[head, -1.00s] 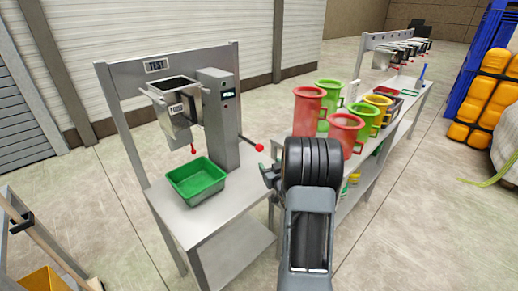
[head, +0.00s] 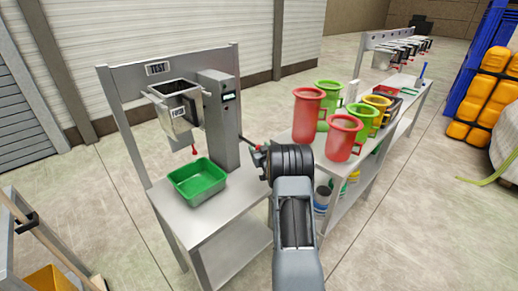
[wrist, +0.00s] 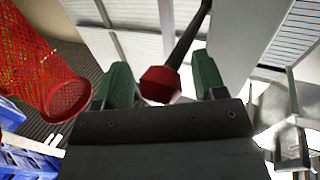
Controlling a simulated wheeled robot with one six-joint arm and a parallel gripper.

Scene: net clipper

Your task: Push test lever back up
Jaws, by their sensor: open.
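The test lever (head: 247,142) is a dark rod that sticks out from the right side of the grey column on the test stand, sloping down to a red knob at its end. In the head view my gripper (head: 261,156) is at the knob and partly hides it. In the wrist view the red knob (wrist: 160,84) shows between the two green fingers of my gripper (wrist: 162,86), with the rod (wrist: 187,38) running up and right from it. The fingers are open, with a gap on each side of the knob; I cannot tell whether anything touches.
The test stand (head: 218,232) carries a green tray (head: 183,189) under a metal hopper (head: 177,112). To the right, a second table (head: 300,141) holds red and green buckets (head: 344,138). The floor right of that table is mostly clear.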

